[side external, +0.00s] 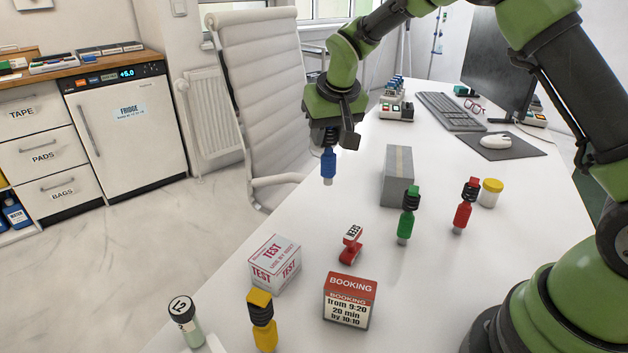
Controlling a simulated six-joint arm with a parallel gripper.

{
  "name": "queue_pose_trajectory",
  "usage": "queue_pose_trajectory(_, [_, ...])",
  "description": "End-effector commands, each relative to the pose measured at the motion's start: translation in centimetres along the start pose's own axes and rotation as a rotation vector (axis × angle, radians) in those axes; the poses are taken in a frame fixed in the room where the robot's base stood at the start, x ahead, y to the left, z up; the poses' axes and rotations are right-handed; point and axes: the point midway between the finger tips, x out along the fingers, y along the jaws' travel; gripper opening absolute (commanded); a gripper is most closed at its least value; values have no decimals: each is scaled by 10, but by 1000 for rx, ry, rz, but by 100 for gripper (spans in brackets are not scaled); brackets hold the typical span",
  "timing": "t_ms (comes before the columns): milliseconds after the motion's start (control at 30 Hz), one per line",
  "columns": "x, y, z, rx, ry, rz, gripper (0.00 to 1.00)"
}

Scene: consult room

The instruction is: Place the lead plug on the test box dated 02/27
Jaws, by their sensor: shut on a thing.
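My gripper (330,138) is shut on a blue lead plug (328,163), which hangs upright with its pale tip down, apart from the desk. A white test box (288,272) with red TEST lettering stands at the near left of the desk, lower in the picture and left of my gripper. Its smaller print is too small to read, so I cannot tell its date. Other lead plugs, green (408,222), red (463,215) and yellow (264,335), stand upright on the desk.
A capped tube (186,320) is at the near left. A white chair (262,90) stands beside the desk.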

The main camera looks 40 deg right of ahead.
Motion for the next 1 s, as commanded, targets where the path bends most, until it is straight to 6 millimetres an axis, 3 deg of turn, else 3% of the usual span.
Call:
queue_pose_trajectory(133, [-29,-43,10,-89,5,-40,0])
queue_pose_trajectory(300, [-66,-98,39,-219,4,-93,0])
queue_pose_trajectory(500, [-95,-134,67,-317,1,-134,0])
queue_pose_trajectory(600, [-92,-140,76,-335,-2,-139,0])
queue_pose_trajectory(800, [-57,-140,92,-336,-5,-139,0])
queue_pose_trajectory(1000, [-37,-140,100,-336,-3,-139,0])
